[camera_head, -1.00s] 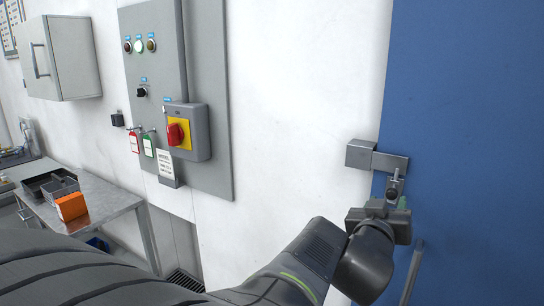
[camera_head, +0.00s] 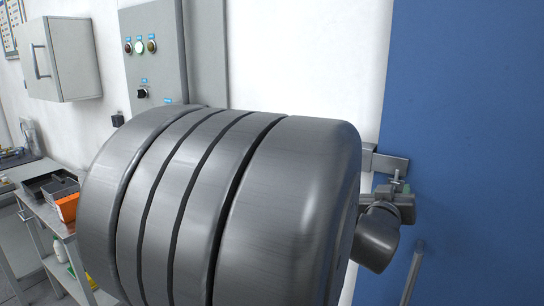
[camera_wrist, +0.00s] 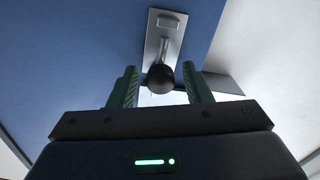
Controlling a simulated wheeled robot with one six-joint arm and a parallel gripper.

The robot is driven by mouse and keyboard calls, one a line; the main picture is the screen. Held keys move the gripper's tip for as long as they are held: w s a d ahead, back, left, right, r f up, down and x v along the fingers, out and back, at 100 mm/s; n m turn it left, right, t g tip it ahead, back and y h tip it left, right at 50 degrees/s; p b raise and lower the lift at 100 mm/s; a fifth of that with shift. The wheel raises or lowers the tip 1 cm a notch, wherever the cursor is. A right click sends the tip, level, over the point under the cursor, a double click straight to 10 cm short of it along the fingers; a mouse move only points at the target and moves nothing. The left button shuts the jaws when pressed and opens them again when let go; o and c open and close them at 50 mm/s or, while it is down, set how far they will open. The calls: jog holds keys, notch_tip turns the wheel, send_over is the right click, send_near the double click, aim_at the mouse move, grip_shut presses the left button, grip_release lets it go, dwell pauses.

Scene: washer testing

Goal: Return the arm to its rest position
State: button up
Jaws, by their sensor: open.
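My gripper (camera_wrist: 160,75) is open in the wrist view, with one green finger on each side of a dark round knob (camera_wrist: 160,82). I cannot tell whether the fingers touch it. The knob ends a short stem on a metal plate (camera_wrist: 153,42) on the blue door. In the head view my gripper (camera_head: 397,187) is small, at the metal latch (camera_head: 392,164) on the door's left edge. A large ribbed grey link of my arm fills the middle of the head view and hides most of the forearm.
The blue door (camera_head: 480,110) fills the right side, with a bar handle (camera_head: 413,270) low down. A grey control panel (camera_head: 155,55), partly hidden by my arm, is on the white wall. A wall cabinet (camera_head: 62,58) and a metal cart (camera_head: 45,222) with an orange box (camera_head: 68,207) stand left.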

jog(key=shift+s, duration=0.1)
jog(key=p+v, duration=0.2)
jog(key=v, duration=1.2)
jog(key=b+x, duration=0.2)
jog(key=x, duration=1.1)
jog(key=shift+w+d, duration=0.15)
jog(key=shift+w, duration=0.2)
jog(key=s+a+f, duration=0.1)
jog(key=s+a, duration=0.1)
jog(key=s, duration=0.4)
jog(key=s+a+f, duration=0.2)
jog(key=s+a, duration=0.1)
jog(key=s, duration=0.3)
jog(key=shift+f+h+b, duration=0.2)
jog(key=shift+h+b, duration=0.1)
jog(key=shift+b, duration=0.15)
